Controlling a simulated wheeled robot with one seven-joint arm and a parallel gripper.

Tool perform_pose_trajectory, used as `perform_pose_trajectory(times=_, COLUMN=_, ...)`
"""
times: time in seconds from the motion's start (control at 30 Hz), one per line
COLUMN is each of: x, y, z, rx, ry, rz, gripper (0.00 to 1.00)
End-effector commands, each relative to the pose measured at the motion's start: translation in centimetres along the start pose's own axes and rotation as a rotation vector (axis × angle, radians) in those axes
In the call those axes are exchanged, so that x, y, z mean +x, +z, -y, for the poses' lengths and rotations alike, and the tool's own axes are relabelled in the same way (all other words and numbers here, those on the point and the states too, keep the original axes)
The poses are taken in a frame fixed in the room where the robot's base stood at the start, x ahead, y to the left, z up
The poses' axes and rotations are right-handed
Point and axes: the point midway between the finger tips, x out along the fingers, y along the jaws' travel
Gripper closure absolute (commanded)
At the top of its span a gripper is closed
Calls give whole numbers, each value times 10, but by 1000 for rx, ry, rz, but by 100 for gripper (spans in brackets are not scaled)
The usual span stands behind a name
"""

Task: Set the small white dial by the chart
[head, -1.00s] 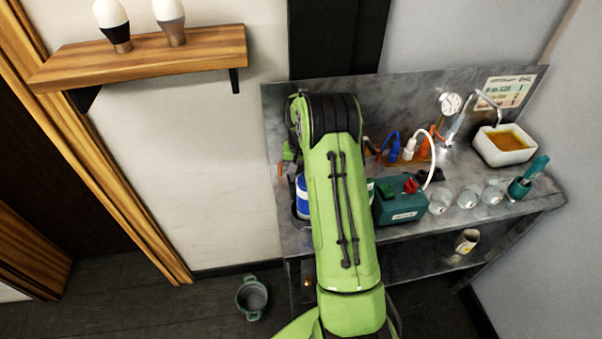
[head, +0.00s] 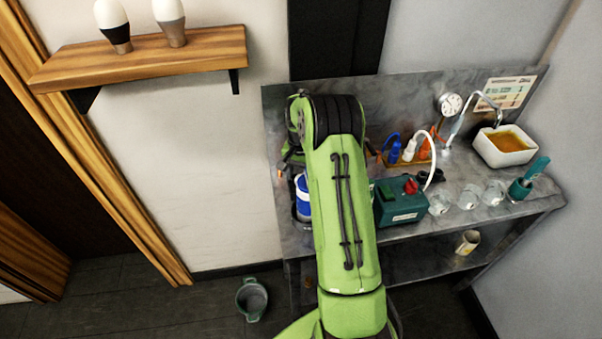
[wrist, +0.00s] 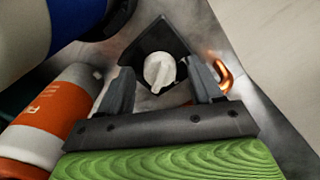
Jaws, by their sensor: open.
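The chart (head: 505,91) is a pale sheet with coloured rows on the back panel at the right. Its text is too small to read.
An orange and white bottle (wrist: 52,115) and a blue and white container (wrist: 40,30) stand close left of the gripper. An orange glowing hook (wrist: 222,75) is at its right. The teal box (head: 402,206), glass jars (head: 467,199) and white basin (head: 503,148) fill the bench's right.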

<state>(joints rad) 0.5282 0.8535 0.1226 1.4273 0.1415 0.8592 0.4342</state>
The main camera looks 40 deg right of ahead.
Motion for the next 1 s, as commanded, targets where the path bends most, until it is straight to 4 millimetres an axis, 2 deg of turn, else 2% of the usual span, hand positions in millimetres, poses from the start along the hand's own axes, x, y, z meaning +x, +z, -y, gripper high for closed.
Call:
perform_pose_trajectory(times=0.07, x=-4, y=0, z=0, rx=0, ry=0, rz=-1, gripper=35)
perform_pose_trajectory(times=0.17, x=-20, y=-1, z=0, rx=0, ry=-2, rz=-4, gripper=35)
perform_pose_trajectory(times=0.5, x=-116, y=-1, z=0, rx=0, ry=-2, rz=-4, gripper=35)
perform_pose_trajectory(times=0.6, x=-138, y=0, z=0, rx=0, ry=-2, rz=-3, gripper=35)
perform_pose_trajectory(times=0.77, x=-156, y=0, z=0, rx=0, ry=0, rz=-1, gripper=35)
perform_pose_trajectory(times=1.0, x=-158, y=0, z=0, rx=0, ry=0, rz=0, gripper=35)
